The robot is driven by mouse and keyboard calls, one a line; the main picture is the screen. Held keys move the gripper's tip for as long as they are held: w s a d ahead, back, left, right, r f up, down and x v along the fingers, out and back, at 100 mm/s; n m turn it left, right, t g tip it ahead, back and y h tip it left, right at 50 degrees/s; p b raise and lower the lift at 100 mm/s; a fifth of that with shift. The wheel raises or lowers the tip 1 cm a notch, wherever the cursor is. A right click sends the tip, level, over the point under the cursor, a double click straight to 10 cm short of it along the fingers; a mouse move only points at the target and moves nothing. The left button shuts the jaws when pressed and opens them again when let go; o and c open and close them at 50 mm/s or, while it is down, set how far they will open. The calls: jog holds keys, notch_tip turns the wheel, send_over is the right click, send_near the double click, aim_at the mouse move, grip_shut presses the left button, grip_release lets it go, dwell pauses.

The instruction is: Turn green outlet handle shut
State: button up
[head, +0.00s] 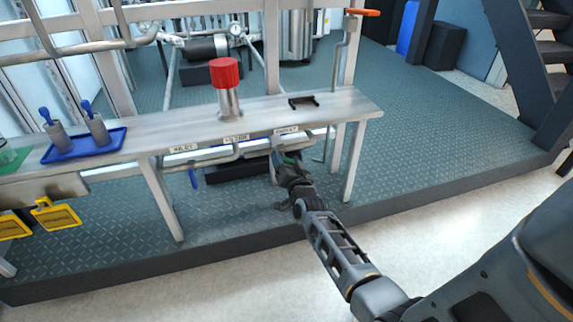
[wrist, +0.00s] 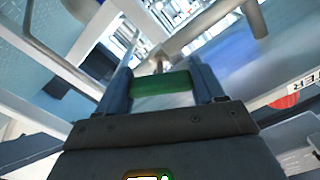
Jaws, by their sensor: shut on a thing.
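The green outlet handle (head: 291,157) sits on the pipe just below the bench edge, under the right-hand label (head: 286,130). In the wrist view the green handle (wrist: 165,83) lies crosswise between the two fingers. My gripper (head: 283,158) reaches in from the front right and is shut on the handle; it also fills the lower middle of the wrist view (wrist: 164,88). In the head view the fingers hide most of the handle, so its exact angle to the pipe is hard to tell.
A blue handle (head: 193,178) hangs below the inlet label (head: 183,148). The bench (head: 345,103) stands above, with a red-capped cylinder (head: 226,90), a dark bracket (head: 303,101) and a blue tray (head: 60,155). A bench leg (head: 354,162) stands right of my gripper.

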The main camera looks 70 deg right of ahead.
jog(key=m+b, duration=0.2)
jog(key=m, duration=0.4)
jog(key=shift+f, duration=0.1)
jog(key=m+b, duration=0.1)
jog(key=m, duration=0.4)
jog(key=shift+m, duration=0.4)
jog(key=o, duration=1)
jog(key=shift+o, duration=0.2)
jog(key=p+v, duration=0.2)
jog(key=v, duration=0.5)
jog(key=shift+s+a, duration=0.25)
jog(key=shift+s, duration=0.05)
